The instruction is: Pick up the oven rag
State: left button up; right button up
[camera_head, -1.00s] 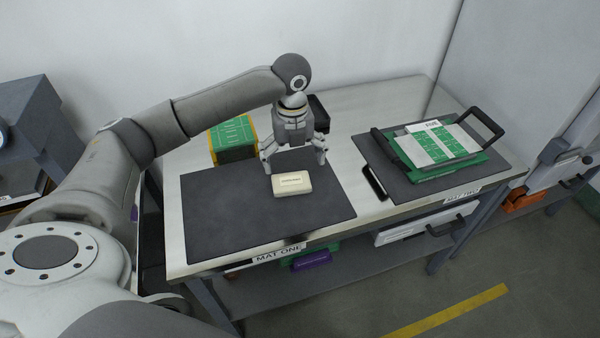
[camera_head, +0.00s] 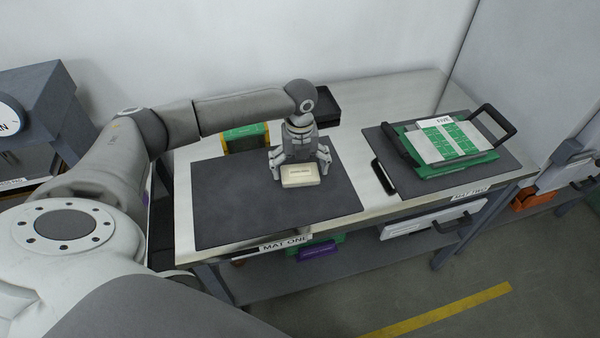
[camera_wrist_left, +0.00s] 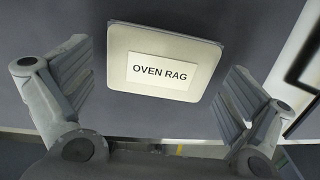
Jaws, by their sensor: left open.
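The oven rag (camera_head: 300,178) is a cream, rounded rectangular block lying on the dark mat labelled MAT ONE (camera_head: 235,215). In the left wrist view the oven rag (camera_wrist_left: 163,85) shows its label and lies between and beyond my spread fingers. My left gripper (camera_head: 302,168) is open, pointing down just behind and above the rag, with one finger towards each side. In the left wrist view the left gripper (camera_wrist_left: 160,95) holds nothing. Whether the fingers touch the rag cannot be told. My right gripper is in no view.
A second mat (camera_head: 385,145) on the right bears a green and white board stack (camera_head: 445,142) with black handles. A black phone-like item (camera_head: 383,177) lies beside it. A green and yellow box (camera_head: 243,138) and a black tray (camera_head: 325,102) stand behind. The front of MAT ONE is clear.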

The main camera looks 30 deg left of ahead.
aim_at(299, 172)
pick_arm(q)
jog(key=shift+f, duration=0.2)
jog(key=c, duration=0.7)
jog(key=shift+r, duration=0.1)
jog(key=shift+r, duration=0.5)
notch_tip(299, 172, up, 2)
jog(key=shift+s+a+r+b, duration=0.1)
jog(key=shift+r+b, duration=0.1)
jog(key=shift+b, duration=0.25)
jog(key=s+a+r, duration=0.2)
jog(key=s+r, duration=0.2)
jog(key=s, duration=0.2)
jog(key=s+a+r+b, duration=0.1)
jog(key=s+a+r, duration=0.2)
jog(key=s+r, duration=0.2)
jog(key=shift+s+a+r, duration=0.25)
jog(key=shift+s, duration=0.5)
